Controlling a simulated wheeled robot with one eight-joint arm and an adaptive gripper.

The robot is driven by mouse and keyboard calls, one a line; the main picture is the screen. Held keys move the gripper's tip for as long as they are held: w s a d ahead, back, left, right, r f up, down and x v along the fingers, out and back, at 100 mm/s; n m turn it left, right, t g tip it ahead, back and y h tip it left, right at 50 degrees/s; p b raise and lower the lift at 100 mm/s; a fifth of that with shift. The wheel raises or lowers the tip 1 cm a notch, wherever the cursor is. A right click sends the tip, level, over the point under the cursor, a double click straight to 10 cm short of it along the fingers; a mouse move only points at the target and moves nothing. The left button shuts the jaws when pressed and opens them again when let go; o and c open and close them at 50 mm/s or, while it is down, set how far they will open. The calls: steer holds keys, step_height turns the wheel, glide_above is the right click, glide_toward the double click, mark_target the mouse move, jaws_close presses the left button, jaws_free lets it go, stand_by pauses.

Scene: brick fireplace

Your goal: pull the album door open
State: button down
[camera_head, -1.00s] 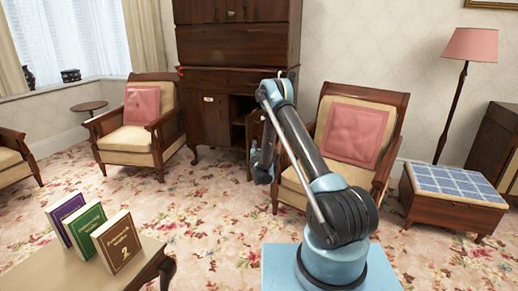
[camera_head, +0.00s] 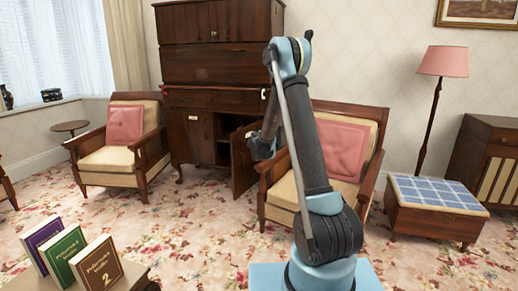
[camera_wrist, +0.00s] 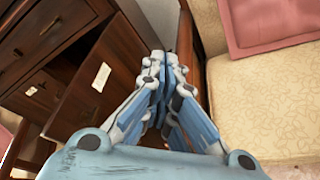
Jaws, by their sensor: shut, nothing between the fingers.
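The dark wooden cabinet (camera_head: 212,62) stands at the back wall in the head view. Its lower right door (camera_head: 243,168) stands swung out, with the dark inside showing to its left. In the wrist view this door (camera_wrist: 119,62) carries a small pale label (camera_wrist: 101,77). My gripper (camera_head: 262,147) is near the outer side of the door, between it and the right armchair. In the wrist view my gripper (camera_wrist: 167,62) is shut and empty, with the door to its left. Whether the fingertips touch the door cannot be told.
The right armchair (camera_head: 376,150) stands close to the right of the door and gripper. The left armchair (camera_head: 110,155) is left of the cabinet. A footstool (camera_head: 428,222) is at right. Books (camera_head: 62,255) stand on a table at lower left. Carpet before the cabinet is clear.

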steer(key=s+d+r+m+g, duration=0.2)
steer(key=s+d+r+m, duration=0.15)
steer(key=s, duration=0.55)
steer(key=s+d+r+m+g, duration=0.25)
steer(key=s+d+m, duration=0.25)
steer(key=s, duration=0.5)
steer(key=s+d+r+m+g, duration=0.2)
steer(key=s+d+m, duration=0.2)
steer(key=s, duration=0.5)
steer(key=s+a+f+m+g+y, duration=0.1)
steer(key=s+f+m+g, duration=0.1)
steer(key=s, duration=1)
steer(key=s+a+f+m+g+y, duration=0.1)
steer(key=s+f+m, duration=0.4)
steer(key=s, duration=0.7)
steer(key=s+a+f+m+g+y, duration=0.1)
steer(key=s+f+m+g+y, duration=0.1)
steer(key=s, duration=1)
steer(key=shift+f+m+g+y, duration=0.45)
steer(key=shift+f+m, duration=0.25)
steer(key=shift+m, duration=0.45)
steer(key=shift+a, duration=0.1)
